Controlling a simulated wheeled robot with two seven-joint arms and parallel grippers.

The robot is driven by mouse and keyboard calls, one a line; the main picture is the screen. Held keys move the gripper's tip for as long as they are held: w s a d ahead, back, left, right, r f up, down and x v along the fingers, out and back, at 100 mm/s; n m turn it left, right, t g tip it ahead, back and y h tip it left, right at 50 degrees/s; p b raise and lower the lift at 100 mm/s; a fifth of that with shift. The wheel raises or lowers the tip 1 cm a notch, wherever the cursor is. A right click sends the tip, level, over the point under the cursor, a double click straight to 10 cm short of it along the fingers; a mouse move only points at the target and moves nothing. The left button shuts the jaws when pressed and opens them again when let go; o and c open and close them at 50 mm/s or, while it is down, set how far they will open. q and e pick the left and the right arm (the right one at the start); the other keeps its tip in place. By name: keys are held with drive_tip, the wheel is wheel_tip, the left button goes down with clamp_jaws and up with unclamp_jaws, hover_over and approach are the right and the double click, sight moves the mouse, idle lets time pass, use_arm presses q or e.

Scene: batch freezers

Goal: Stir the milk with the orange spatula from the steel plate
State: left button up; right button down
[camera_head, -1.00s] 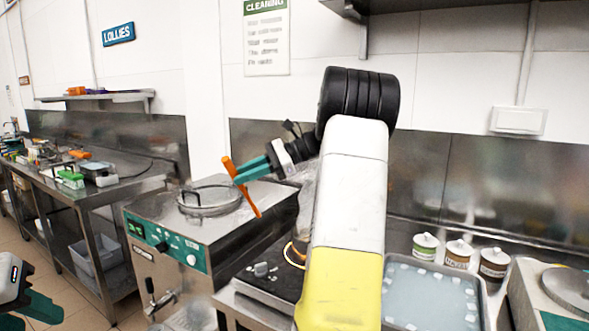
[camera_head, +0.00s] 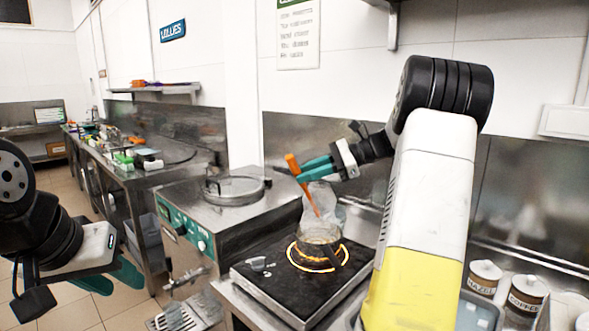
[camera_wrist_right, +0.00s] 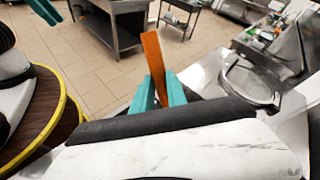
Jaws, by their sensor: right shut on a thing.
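My right gripper (camera_head: 305,174) is shut on the orange spatula (camera_head: 292,163), which slants down toward a small pot (camera_head: 318,240). The spatula also shows upright between the teal fingers in the right wrist view (camera_wrist_right: 154,55). Its lower end appears just above the pot; I cannot tell whether it reaches inside. The pot stands on a black hot plate (camera_head: 262,282) with a glowing orange ring. The milk cannot be made out. My left gripper (camera_head: 118,280) is empty at the lower left, over the floor, its teal fingers apart.
A clear vessel (camera_head: 328,200) shows behind the spatula. A steel batch freezer (camera_head: 232,220) with a round lid stands left of the hot plate. Lidded jars (camera_head: 484,278) stand at the right. A long steel bench (camera_head: 130,172) lies at the far left.

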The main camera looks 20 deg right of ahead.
wheel_tip(320, 180, down, 11)
drive_tip(key=d, duration=0.1)
drive_tip(key=shift+w+f, duration=0.2)
drive_tip(key=shift+w, duration=0.15)
idle(1.1)
idle(0.4)
